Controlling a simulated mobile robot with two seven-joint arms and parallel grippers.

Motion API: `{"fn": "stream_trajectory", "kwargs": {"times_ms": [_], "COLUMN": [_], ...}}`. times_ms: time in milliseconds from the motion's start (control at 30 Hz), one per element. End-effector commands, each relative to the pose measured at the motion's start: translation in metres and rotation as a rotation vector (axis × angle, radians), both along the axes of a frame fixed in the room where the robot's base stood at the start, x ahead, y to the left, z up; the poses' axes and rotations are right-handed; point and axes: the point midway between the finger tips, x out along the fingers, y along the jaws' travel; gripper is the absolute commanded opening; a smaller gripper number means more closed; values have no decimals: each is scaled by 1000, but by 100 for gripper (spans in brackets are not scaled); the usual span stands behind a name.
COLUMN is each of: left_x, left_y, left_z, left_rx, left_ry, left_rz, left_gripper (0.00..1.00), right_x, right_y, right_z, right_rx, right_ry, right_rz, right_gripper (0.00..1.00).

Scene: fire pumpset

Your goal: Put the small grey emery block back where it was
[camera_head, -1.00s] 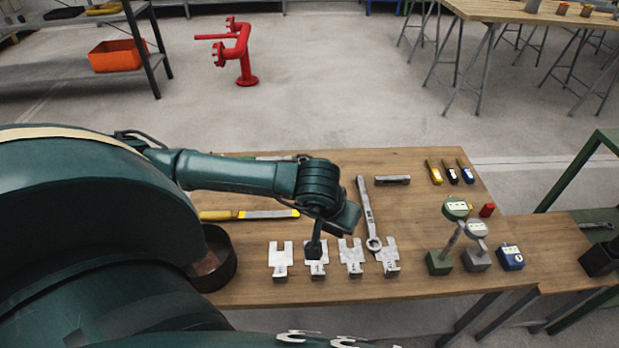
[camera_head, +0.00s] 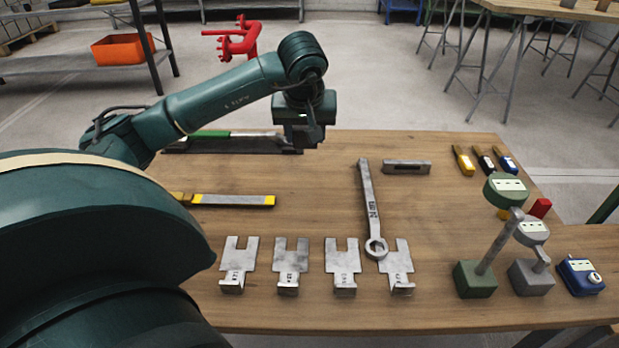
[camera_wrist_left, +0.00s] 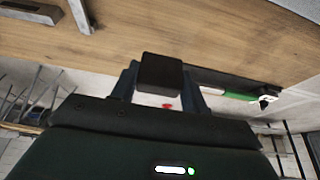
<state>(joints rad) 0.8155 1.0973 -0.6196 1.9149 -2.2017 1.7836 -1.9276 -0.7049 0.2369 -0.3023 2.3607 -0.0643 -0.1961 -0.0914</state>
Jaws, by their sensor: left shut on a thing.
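My left gripper (camera_head: 303,135) is raised over the back edge of the wooden workbench (camera_head: 310,215). In the left wrist view, its fingers (camera_wrist_left: 160,85) are shut on a small dark block (camera_wrist_left: 160,72), which I take as the emery block. The block's near face is squarish and looks almost black in shade. In the head view, the block is not clearly distinguishable from the gripper. My right gripper is not in view.
Several slotted grey plates (camera_head: 290,265) line the front. A ring wrench (camera_head: 369,205) and slotted grey bar (camera_head: 407,167) lie mid-bench. A yellow-banded file (camera_head: 232,200) lies left, a green-handled tool (camera_head: 210,134) behind. Dial gauges (camera_head: 505,190) stand right. Bare wood lies between file and wrench.

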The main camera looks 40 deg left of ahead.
Motion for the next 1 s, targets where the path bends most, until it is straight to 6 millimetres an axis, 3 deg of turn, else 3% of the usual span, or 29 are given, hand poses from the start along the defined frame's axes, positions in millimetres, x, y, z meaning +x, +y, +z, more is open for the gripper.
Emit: {"fn": "stream_trajectory", "kwargs": {"times_ms": [100,367,567,967,1000], "left_x": [-1,0,-1,0,0], "left_y": [-1,-1,-1,0,-1], "left_z": [-28,-50,-79,-85,-84], "left_rx": [-1,0,-1,0,0], "left_ry": [4,1,3,0,0], "left_rz": [-1,-1,-1,-1,-1], "left_gripper": [20,20,20,20,48], "right_x": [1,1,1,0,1], "right_y": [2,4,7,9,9], "right_z": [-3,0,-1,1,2], "right_rx": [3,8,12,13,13], "right_ry": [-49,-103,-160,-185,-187], "right_rz": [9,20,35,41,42], "right_gripper": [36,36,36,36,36]}}
